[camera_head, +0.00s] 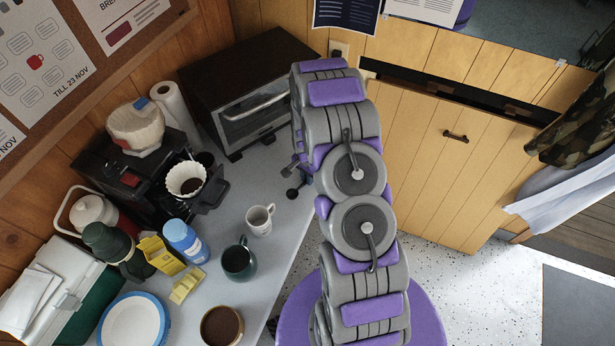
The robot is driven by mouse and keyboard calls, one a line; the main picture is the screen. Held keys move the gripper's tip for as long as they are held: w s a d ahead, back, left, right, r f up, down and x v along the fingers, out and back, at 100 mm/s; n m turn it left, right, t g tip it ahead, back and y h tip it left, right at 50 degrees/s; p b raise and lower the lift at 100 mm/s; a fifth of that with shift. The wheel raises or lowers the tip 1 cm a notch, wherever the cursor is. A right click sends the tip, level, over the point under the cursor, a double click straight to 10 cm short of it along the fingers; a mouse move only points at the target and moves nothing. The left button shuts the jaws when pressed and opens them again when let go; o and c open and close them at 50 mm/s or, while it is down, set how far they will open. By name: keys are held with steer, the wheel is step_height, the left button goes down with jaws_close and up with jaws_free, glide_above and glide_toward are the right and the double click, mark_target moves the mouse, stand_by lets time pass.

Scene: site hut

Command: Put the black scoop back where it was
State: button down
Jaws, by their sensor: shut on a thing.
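My arm rises through the middle of the head view and hides most of my gripper (300,162). Only a small purple and grey part of it shows at the arm's left edge, in front of the toaster oven. A small black rounded thing, which looks like part of the black scoop (292,193), shows just below it, over the counter's right edge. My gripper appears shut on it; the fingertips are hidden. An open tin with brown contents (222,311) stands at the counter's front. The coffee machine (120,187) with a white paper filter (186,180) stands further back.
The grey counter (226,296) also bears a white mug (259,220), a dark green mug (238,262), a blue bottle (185,240), a yellow box (160,256) and a blue-rimmed plate (133,324). The toaster oven (235,75) fills the back corner. Speckled floor (455,285) is clear at right.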

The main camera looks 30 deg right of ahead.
steer(key=shift+f, duration=0.2)
steer(key=c, duration=1.1)
jaws_free()
step_height(320, 180, up, 17)
steer(key=p, duration=0.3)
steer(key=s+a+r+n, duration=0.1)
steer(key=s+a+r, duration=0.1)
steer(key=r, duration=0.3)
steer(key=s+a+r+n, duration=0.2)
steer(key=a+r, duration=0.1)
steer(key=r, duration=0.1)
steer(key=s+a+r+n, duration=0.3)
steer(key=s+r, duration=0.2)
steer(key=s, duration=0.4)
steer(key=s+a+r+n+g, duration=0.1)
steer(key=s+a+r+n, duration=0.3)
steer(key=s, duration=0.6)
steer(key=s+a+r+n, duration=0.3)
steer(key=s+r, duration=0.3)
steer(key=s, duration=0.4)
steer(key=shift+a+g, duration=0.4)
steer(key=shift+a, duration=0.3)
